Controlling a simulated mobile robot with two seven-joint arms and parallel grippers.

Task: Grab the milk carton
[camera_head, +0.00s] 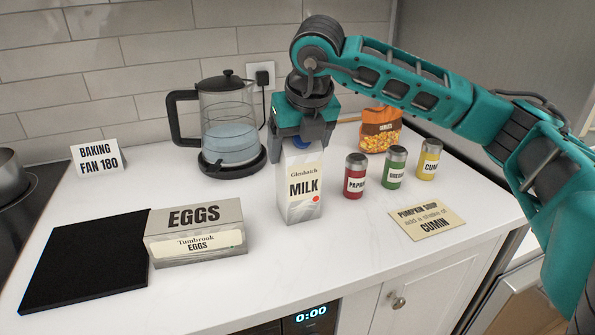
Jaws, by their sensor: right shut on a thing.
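The milk carton (303,195) is a white and grey box with a "MILK" label and a blue cap, upright on the white counter in the middle of the head view. My right gripper (303,142) comes down from above and is shut on the top of the carton, with its fingers on either side of the cap. The carton's upper part is partly hidden by the fingers. My left gripper is not in view.
An egg box (195,232) and a black mat (85,262) lie to the left. A glass kettle (228,130) stands behind. Spice jars in red (355,176), green (394,168) and yellow (429,160) stand to the right, near an orange bag (381,130) and a recipe card (427,222).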

